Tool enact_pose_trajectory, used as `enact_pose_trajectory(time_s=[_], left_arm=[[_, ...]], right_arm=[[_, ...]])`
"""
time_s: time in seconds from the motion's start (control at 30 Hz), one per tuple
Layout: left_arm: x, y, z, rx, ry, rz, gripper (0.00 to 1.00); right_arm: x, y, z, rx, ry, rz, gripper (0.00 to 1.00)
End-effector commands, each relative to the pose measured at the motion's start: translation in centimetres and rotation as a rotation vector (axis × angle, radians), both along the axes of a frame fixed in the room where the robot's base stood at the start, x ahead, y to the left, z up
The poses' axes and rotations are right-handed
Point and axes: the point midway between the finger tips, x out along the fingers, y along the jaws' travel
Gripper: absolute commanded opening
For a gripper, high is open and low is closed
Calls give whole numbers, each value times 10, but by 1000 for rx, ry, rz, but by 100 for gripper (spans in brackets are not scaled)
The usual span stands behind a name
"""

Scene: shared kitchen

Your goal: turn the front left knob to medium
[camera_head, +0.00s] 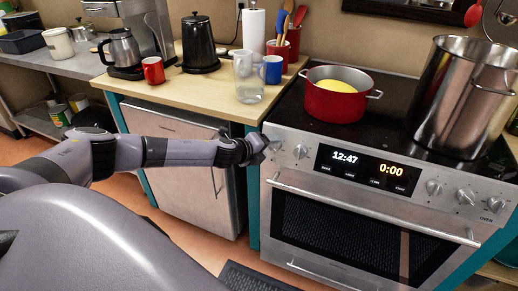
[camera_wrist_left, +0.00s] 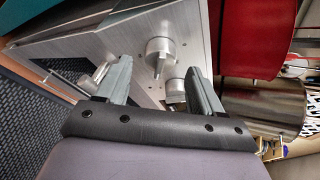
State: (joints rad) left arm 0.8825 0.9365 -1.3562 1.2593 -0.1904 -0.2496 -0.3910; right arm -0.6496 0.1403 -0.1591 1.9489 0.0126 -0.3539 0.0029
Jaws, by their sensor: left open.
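The stove (camera_head: 350,170) stands at the right with a steel front panel. Two round silver knobs sit left of its clock display: the outer one is partly hidden by my gripper, and the inner knob (camera_head: 300,151) is clear. My left gripper (camera_head: 266,146) is at the panel's left end, close to the outer knob. In the left wrist view the open fingers (camera_wrist_left: 159,68) point at the panel. One knob (camera_wrist_left: 160,52) shows in the gap between them; a second knob (camera_wrist_left: 175,92) is lower, near the right finger. I cannot tell whether a finger touches either. My right gripper is out of view.
A red pot (camera_head: 335,102) with yellow contents and a tall steel pot (camera_head: 462,105) stand on the cooktop. The oven handle (camera_head: 370,209) runs below the knobs. A clear pitcher (camera_head: 249,90) and mugs stand on the wooden counter left of the stove.

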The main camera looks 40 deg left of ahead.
Motion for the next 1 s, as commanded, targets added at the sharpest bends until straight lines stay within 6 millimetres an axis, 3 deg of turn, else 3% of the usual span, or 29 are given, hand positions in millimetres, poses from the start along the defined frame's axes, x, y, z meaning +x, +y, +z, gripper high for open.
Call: enact_pose_trajectory(time_s=[0.4,1.0], left_arm=[[-37,2,18,0,0,-1,67],[-41,2,20,0,0,-1,67]], right_arm=[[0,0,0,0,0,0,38],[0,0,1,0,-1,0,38]])
